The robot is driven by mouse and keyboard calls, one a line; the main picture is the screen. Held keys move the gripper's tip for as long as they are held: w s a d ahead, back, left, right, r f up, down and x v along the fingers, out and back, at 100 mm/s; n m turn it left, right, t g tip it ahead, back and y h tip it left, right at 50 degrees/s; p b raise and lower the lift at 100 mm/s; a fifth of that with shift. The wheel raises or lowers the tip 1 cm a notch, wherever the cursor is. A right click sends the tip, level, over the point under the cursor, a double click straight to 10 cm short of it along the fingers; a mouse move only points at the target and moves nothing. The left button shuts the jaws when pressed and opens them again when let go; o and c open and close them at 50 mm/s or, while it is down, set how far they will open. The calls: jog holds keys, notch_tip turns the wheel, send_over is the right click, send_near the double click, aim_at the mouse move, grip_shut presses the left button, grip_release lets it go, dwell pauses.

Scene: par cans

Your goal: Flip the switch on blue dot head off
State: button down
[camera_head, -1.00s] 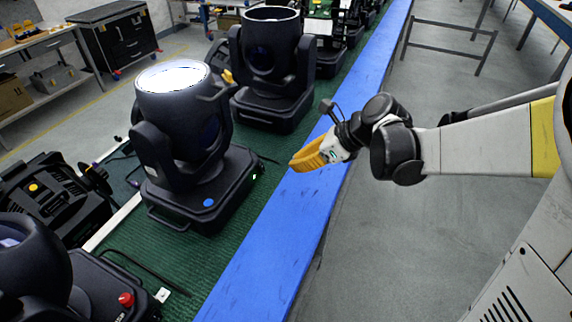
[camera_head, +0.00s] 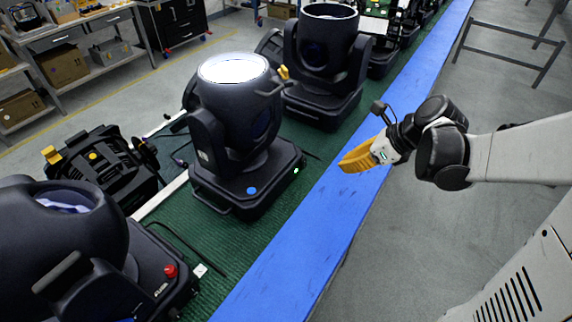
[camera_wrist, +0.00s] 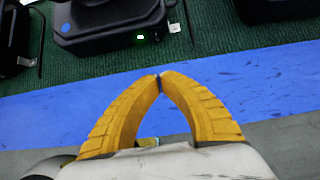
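The blue dot head is a black moving light (camera_head: 236,120) with its lens glowing white on top. A blue dot (camera_head: 252,190) marks its base, and a small green light (camera_head: 296,171) glows on the base's right side. In the wrist view the base (camera_wrist: 105,22) shows at the top with the blue dot and a lit green switch (camera_wrist: 140,37). My gripper (camera_head: 346,166) hangs over the blue edge strip, right of the base and apart from it. In the wrist view its yellow fingers (camera_wrist: 159,76) meet at the tips with nothing between them.
A black unit with a yellow dot (camera_head: 95,158) lies at left.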

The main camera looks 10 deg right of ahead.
aim_at(304, 164)
jog(key=shift+s+d, duration=0.1)
jog(key=shift+s, duration=0.05)
jog(key=shift+d, duration=0.1)
jog(key=shift+f, duration=0.1)
jog(key=b+x, duration=0.3)
jog(key=x, duration=0.7)
jog(key=shift+f+b, duration=0.15)
jog(key=shift+b, duration=0.25)
jog(key=shift+w+a+f+b, duration=0.15)
jog(key=shift+w+a+b, duration=0.2)
jog(key=shift+w+a, duration=1)
jog(key=shift+a, duration=0.05)
